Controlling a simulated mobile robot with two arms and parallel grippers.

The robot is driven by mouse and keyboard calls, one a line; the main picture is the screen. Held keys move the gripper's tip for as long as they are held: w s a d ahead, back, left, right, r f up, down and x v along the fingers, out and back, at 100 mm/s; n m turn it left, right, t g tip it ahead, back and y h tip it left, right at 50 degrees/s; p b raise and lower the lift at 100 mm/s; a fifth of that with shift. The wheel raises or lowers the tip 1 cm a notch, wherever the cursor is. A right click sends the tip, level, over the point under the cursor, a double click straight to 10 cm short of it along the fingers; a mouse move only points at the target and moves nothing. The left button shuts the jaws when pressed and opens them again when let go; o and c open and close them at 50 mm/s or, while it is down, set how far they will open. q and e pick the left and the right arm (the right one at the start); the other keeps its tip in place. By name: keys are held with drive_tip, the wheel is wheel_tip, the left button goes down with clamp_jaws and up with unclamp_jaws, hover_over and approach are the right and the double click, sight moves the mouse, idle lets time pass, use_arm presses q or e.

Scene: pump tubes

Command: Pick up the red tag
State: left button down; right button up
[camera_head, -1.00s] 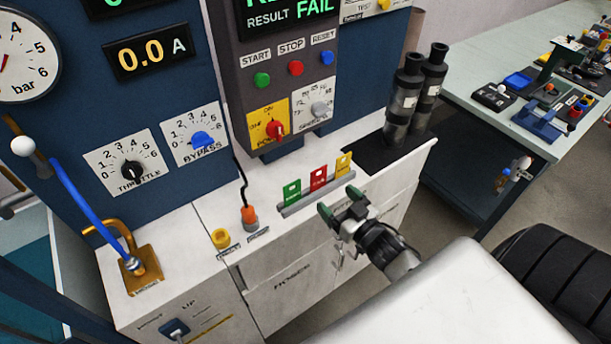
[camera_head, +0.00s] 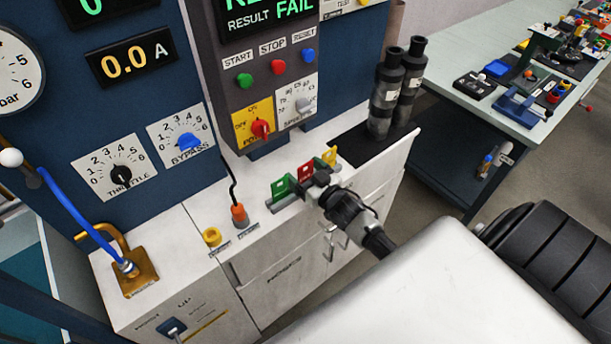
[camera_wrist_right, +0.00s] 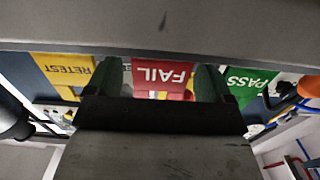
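The red tag (camera_head: 305,170), marked FAIL, stands upright in a grey rack on the white bench top, between the green tag (camera_head: 281,188) and the yellow tag (camera_head: 330,155). My right gripper (camera_head: 306,185) is at the rack, in front of the red tag and partly hiding it. In the right wrist view the red tag (camera_wrist_right: 162,74) shows between the two green fingertips of my right gripper (camera_wrist_right: 157,82). The fingers are open, with a gap on each side of the tag. My left gripper is not in view.
In the wrist view the green PASS tag (camera_wrist_right: 250,82) and yellow RETEST tag (camera_wrist_right: 66,72) flank the fingers closely. An orange plug (camera_head: 239,214) and a yellow cap (camera_head: 212,237) stand left of the rack. Two black cylinders (camera_head: 383,92) stand right of it.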

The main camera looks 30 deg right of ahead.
drive_tip(key=c, duration=0.9)
drive_tip(key=shift+c, duration=0.2)
drive_tip(key=shift+r, duration=0.45)
wheel_tip(320, 180, up, 4)
drive_tip(key=shift+f, duration=0.25)
drive_tip(key=s+d+r+b, duration=0.1)
drive_tip(key=s+d+r, duration=0.5)
drive_tip(key=s, duration=0.4)
drive_tip(key=shift+r, duration=0.35)
